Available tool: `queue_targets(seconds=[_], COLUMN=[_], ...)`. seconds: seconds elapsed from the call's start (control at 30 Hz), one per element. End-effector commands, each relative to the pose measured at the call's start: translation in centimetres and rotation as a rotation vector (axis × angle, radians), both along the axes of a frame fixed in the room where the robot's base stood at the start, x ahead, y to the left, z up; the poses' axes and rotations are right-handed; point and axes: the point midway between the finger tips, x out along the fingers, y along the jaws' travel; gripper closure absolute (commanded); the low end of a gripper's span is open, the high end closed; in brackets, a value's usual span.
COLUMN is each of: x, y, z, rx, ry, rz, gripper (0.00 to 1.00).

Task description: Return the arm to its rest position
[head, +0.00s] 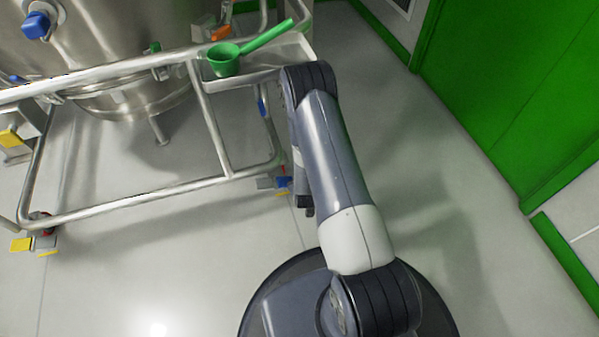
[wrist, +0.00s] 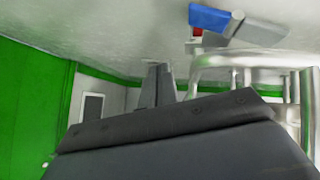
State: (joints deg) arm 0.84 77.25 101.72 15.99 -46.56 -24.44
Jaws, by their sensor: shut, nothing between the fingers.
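My arm rises from my dark round base in the head view and bends at the elbow near the trolley's tray. Its far part hangs down beside the upper link, partly hidden by it. My gripper (wrist: 159,70) shows in the wrist view as two grey fingers close together, shut and empty. A broad dark grey part of my own arm fills the lower part of that view. In the head view the fingers cannot be made out clearly.
A steel vessel (head: 130,90) stands in a tubular frame (head: 130,202) with casters at left. A green scoop (head: 225,60) lies on the frame's tray (head: 290,50), close to my elbow. A blue caster pedal (wrist: 210,18) shows in the wrist view. Right of my arm, floor is free up to the green wall (head: 510,90).

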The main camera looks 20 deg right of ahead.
Motion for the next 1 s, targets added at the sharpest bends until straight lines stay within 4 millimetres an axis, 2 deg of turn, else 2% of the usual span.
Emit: queue_targets(seconds=[0.17, 0.57, 0.77, 1.0], x=[-0.8, -0.6, 1.1, 4.5], y=[-0.2, -0.2, 0.3, 1.4], z=[0.8, 0.5, -1.4, -4.8], rx=[-0.001, 0.000, 0.001, 0.000], ry=[0.000, -0.002, -0.003, -0.002], rz=[-0.001, 0.001, 0.000, 0.001], gripper=[1.00, 1.00, 1.00, 1.00])
